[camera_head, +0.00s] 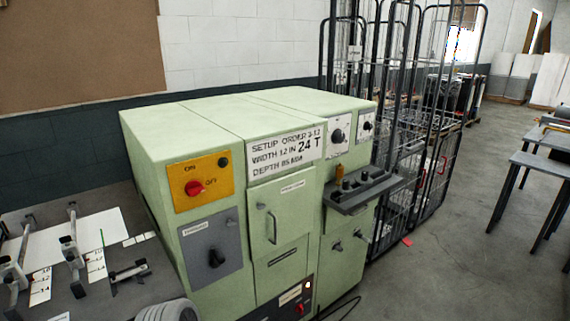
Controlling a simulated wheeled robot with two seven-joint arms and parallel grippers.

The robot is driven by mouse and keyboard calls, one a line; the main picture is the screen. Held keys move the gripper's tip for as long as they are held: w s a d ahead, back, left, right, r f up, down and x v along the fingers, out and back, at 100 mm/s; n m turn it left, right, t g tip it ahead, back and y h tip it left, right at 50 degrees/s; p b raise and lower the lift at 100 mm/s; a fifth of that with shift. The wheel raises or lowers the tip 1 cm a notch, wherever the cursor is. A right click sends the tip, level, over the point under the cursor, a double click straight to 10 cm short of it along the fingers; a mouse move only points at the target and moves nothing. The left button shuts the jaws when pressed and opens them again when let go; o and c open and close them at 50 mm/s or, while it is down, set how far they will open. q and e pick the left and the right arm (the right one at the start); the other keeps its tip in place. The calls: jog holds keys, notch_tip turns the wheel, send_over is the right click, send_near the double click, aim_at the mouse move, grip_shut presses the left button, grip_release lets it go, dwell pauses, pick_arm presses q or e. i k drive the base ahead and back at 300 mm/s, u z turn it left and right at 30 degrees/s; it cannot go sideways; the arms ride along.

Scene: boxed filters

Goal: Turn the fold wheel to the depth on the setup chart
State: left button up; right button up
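The setup chart (285,150) is a white placard on the upper front of the pale green machine (185,130). It reads roughly "SETUP ORDER", "WIDTH 12 IN", "24 T" and a "DEPTH" line too small to read surely. A light grey ribbed round part (168,311) is cut off by the bottom edge; I cannot tell whether it is the fold wheel. No other part is clearly a fold wheel. Neither of my grippers is in view.
The machine front has a yellow panel with a red switch (194,187), a grey panel with a black knob (216,257) and a projecting lever shelf (362,193). A dark table (75,290) with marked guides is at left. Wire cages (415,170) stand behind.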

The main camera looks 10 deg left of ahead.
aim_at(337, 137)
jog(key=z, duration=1.55)
jog(key=i, duration=2.35)
jog(key=u, duration=2.1)
